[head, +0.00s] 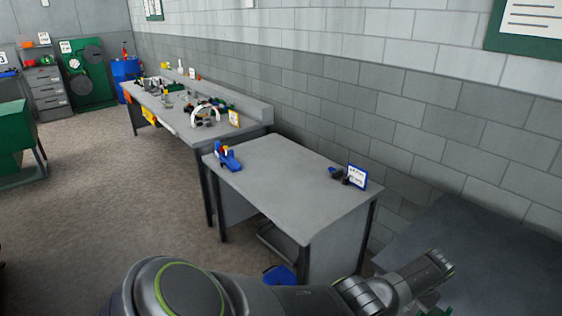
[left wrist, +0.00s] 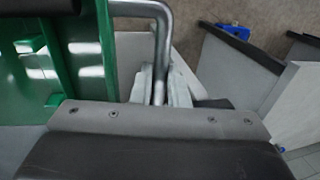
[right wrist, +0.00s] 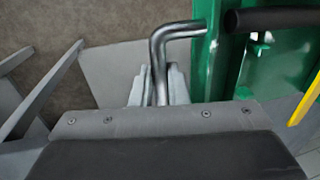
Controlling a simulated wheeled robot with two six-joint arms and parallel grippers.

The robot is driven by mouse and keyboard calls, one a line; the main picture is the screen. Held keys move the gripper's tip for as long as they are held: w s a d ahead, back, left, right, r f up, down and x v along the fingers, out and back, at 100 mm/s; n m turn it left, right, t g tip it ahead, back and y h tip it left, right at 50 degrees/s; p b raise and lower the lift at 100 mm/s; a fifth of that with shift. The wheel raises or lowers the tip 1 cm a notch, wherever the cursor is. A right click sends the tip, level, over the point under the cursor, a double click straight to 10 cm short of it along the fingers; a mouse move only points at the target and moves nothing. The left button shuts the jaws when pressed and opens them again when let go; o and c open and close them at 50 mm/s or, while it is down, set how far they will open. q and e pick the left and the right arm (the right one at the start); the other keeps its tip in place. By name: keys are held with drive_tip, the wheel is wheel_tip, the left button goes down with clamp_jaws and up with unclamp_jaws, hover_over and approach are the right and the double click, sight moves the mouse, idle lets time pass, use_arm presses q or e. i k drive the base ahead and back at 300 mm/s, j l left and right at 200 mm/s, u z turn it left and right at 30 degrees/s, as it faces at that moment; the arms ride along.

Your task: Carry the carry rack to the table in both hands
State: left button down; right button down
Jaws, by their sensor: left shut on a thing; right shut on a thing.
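The green carry rack (left wrist: 85,60) fills the left of the left wrist view, and it also shows at the right of the right wrist view (right wrist: 268,75). My left gripper (left wrist: 160,90) is shut on one bent metal handle of the rack. My right gripper (right wrist: 157,90) is shut on the other metal handle. In the head view only a small green bit shows at the bottom edge, and most of the rack is out of view. The grey table (head: 285,185) stands ahead, apart from the rack, with its middle bare.
On the table are a blue holder (head: 228,158) at the far left corner, small dark items (head: 338,173) and a blue-framed sign (head: 358,177) at the right. A blue bin (head: 281,275) is low by the table. A cluttered workbench (head: 178,120) stands beyond. Open floor (head: 100,195) lies left.

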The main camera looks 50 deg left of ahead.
sight(310, 186)
drive_tip(key=i+j, duration=0.1)
drive_tip(key=j, duration=0.45)
drive_tip(key=i+j, duration=0.1)
drive_tip(key=j, duration=0.5)
drive_tip(key=i+j, duration=0.1)
drive_tip(key=j, duration=0.45)
drive_tip(key=i+j, duration=0.1)
drive_tip(key=j, duration=0.5)
drive_tip(key=i+j, duration=0.1)
drive_tip(key=j, duration=0.45)
drive_tip(key=i+j, duration=0.1)
drive_tip(key=j, duration=0.5)
drive_tip(key=i+j, duration=0.1)
drive_tip(key=j, duration=0.3)
drive_tip(key=i+j, duration=0.1)
drive_tip(key=j, duration=0.25)
drive_tip(key=i+j, duration=0.1)
drive_tip(key=j, duration=0.3)
drive_tip(key=i+j, duration=0.15)
